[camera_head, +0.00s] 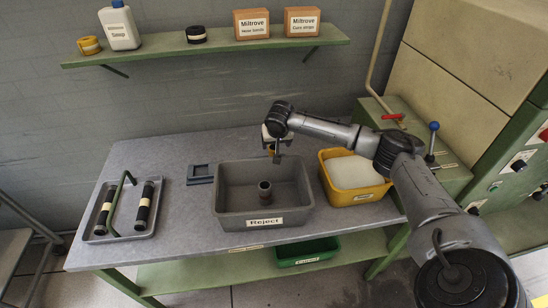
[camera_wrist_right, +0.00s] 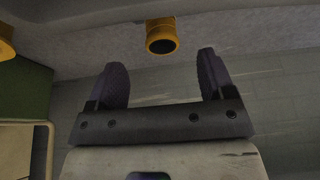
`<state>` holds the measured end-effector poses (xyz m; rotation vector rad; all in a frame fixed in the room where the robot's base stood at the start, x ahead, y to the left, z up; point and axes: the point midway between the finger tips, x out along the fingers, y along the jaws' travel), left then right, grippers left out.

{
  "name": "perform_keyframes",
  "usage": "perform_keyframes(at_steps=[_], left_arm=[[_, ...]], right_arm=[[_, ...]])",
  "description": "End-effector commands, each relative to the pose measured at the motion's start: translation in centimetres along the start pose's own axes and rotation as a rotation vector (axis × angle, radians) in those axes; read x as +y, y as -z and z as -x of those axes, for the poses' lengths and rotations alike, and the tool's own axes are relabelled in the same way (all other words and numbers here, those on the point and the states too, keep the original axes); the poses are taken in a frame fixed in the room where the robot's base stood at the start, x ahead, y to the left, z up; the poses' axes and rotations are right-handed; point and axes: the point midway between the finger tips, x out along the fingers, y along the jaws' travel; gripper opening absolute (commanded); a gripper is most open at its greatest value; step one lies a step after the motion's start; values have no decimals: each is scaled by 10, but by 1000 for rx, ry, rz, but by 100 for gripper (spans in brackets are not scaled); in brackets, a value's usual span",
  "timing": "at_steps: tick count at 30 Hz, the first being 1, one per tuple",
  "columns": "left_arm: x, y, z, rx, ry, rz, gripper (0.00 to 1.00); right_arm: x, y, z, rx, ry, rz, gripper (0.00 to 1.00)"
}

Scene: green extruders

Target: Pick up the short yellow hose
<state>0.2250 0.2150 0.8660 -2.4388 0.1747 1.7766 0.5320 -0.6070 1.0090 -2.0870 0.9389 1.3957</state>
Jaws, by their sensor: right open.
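The short yellow hose (camera_wrist_right: 161,36) shows in the right wrist view as a short yellow tube with a dark open end. It lies just beyond the fingertips, roughly in line with the gap between them. My right gripper (camera_wrist_right: 163,66) is open and empty, with a finger on each side of that gap. In the head view my right gripper (camera_head: 276,157) hangs over the back of the table, behind the grey bin. A small bit of yellow (camera_head: 272,151) shows by the fingers there, mostly hidden. My left gripper is not in view.
The grey "Reject" bin (camera_head: 232,214) holds a dark upright piece (camera_head: 265,190). A yellow bin (camera_head: 340,200) with white contents stands at its right. A tray (camera_head: 100,237) with two dark hoses and a green handle is at left. A shelf (camera_head: 215,48) hangs above.

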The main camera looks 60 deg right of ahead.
Motion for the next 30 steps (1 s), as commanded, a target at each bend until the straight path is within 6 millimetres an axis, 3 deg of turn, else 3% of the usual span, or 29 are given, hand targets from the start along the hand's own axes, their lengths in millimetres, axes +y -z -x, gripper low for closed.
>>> perform_keyframes(at_steps=[3, 13, 22, 30], left_arm=[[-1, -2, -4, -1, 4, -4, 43], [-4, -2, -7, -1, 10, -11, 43], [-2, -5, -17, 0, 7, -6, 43], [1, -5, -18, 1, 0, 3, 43]], right_arm=[[0, 0, -18, -1, 0, 1, 76], [0, 0, -37, 0, 0, 2, 76], [-1, 1, -74, 1, 0, 2, 76], [-1, 1, -85, 1, 0, 3, 76]])
